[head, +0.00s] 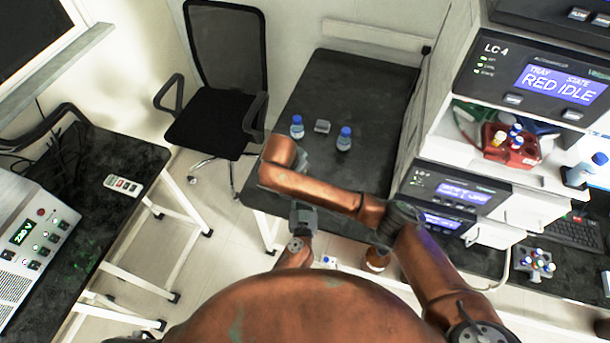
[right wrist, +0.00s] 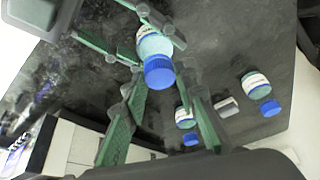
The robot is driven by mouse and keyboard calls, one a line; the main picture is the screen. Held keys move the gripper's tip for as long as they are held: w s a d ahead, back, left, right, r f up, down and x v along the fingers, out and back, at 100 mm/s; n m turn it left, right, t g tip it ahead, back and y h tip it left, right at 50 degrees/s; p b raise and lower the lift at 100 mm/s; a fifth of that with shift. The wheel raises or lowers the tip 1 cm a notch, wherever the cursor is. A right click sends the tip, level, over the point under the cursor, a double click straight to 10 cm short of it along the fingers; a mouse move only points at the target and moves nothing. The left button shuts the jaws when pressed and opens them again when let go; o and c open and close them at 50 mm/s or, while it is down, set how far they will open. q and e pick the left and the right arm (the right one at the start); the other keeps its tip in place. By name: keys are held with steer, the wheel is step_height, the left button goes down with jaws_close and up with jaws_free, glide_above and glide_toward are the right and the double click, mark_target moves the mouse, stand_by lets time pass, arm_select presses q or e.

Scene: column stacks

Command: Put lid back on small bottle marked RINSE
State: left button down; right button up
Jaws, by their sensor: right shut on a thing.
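In the right wrist view a small bottle (right wrist: 155,42) with a pale label is between the fingers of my left gripper (right wrist: 146,46), which look closed on its sides. A blue lid (right wrist: 158,72) is at the bottle's mouth. I cannot tell whether it is seated or just lined up. My right gripper (right wrist: 162,92) has a green-padded finger on each side of the lid and is shut on it. The label is too small to read. In the head view my right forearm hides this bottle and lid; part of my left gripper (head: 303,217) shows below that forearm.
Two blue-capped bottles (head: 297,127) (head: 344,139) stand on the dark table (head: 340,85) beside a small grey block (head: 322,126). Lab instruments (head: 460,195) rise on the right. An office chair (head: 215,115) stands left of the table. The table's far part is clear.

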steer(key=m, duration=0.2)
steer(key=m+g+h, duration=0.1)
steer(key=m, duration=0.1)
steer(key=shift+w+a+r+m+g, duration=0.1)
steer(key=shift+w+a+m+g, duration=0.1)
steer(key=shift+m+g, duration=0.15)
steer(key=shift+c, duration=0.2)
steer(key=m+g, duration=0.1)
steer(key=m, duration=0.1)
steer(key=m+g, duration=0.1)
steer(key=m, duration=0.2)
steer(key=shift+w+m+h, duration=0.2)
steer(key=shift+m+h, duration=0.15)
steer(key=shift+h, duration=0.05)
steer(key=m, duration=0.2)
steer(key=m+g, duration=0.1)
steer(key=m, duration=0.1)
steer(key=shift+w+g, duration=0.2)
steer(key=shift+g, duration=0.05)
steer(key=shift+o, duration=0.2)
steer(key=m, duration=0.1)
steer(key=m+y, duration=0.1)
steer(key=shift+w+r+m+g, duration=0.2)
steer(key=shift+w+m+g, duration=0.1)
steer(key=shift+w, duration=0.1)
steer(key=shift+s+m, duration=0.1)
steer(key=shift+m, duration=0.3)
steer(key=shift+s+d+f+m+g, duration=0.25)
steer(key=shift+s+f+m+g, duration=0.05)
steer(key=shift+f+g, duration=0.1)
